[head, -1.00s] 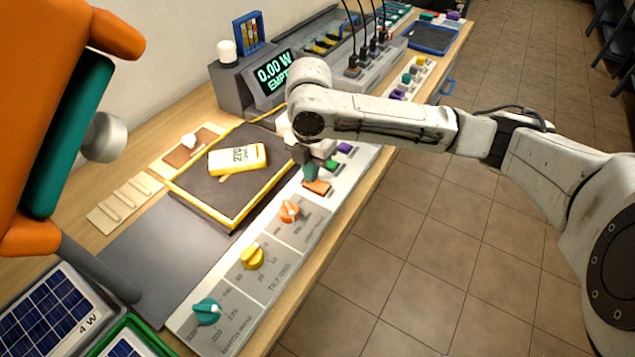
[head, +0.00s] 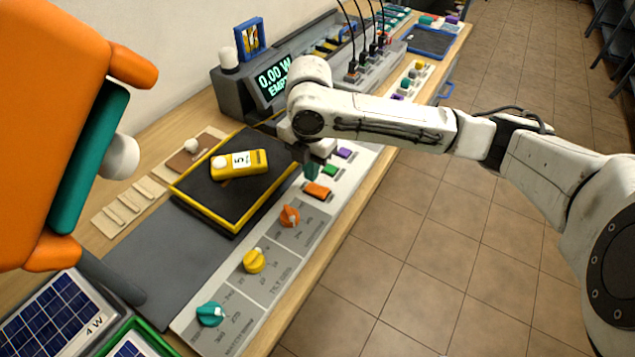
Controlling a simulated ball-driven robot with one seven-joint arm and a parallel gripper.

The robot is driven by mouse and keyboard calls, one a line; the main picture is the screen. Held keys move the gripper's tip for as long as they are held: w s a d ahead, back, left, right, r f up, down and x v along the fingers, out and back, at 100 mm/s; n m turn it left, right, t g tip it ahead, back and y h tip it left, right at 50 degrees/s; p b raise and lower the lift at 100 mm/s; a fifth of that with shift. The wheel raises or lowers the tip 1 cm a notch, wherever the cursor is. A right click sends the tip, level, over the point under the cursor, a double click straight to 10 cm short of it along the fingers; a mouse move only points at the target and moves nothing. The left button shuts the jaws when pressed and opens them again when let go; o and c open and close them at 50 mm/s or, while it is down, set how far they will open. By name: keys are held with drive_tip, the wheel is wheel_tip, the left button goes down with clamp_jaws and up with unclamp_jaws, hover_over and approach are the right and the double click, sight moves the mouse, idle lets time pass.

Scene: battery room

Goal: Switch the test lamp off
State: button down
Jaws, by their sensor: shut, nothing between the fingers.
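My gripper (head: 312,168) is shut, its teal fingertips pointing down just behind an orange rocker switch (head: 317,190) on the light control panel (head: 230,285). I cannot tell whether the fingertips touch the panel. Green (head: 330,170) and purple (head: 345,153) switches sit farther along the row. No label clearly marks the test lamp. A white dome (head: 229,58) on a grey box and a white bulb-like knob (head: 190,146) on a brown plate both look unlit. My wrist hides part of the panel behind the gripper.
A black, yellow-rimmed tray (head: 235,222) holds a yellow device (head: 240,164) marked 5. Orange (head: 289,215), yellow (head: 254,260) and teal (head: 211,314) knobs line the panel front. A large orange-and-teal object (head: 50,130) fills the left foreground.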

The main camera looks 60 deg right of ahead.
sight(312, 187)
wheel_tip(312, 187, up, 4)
drive_tip(key=p, duration=0.3)
drive_tip(key=shift+r, duration=0.15)
idle(0.7)
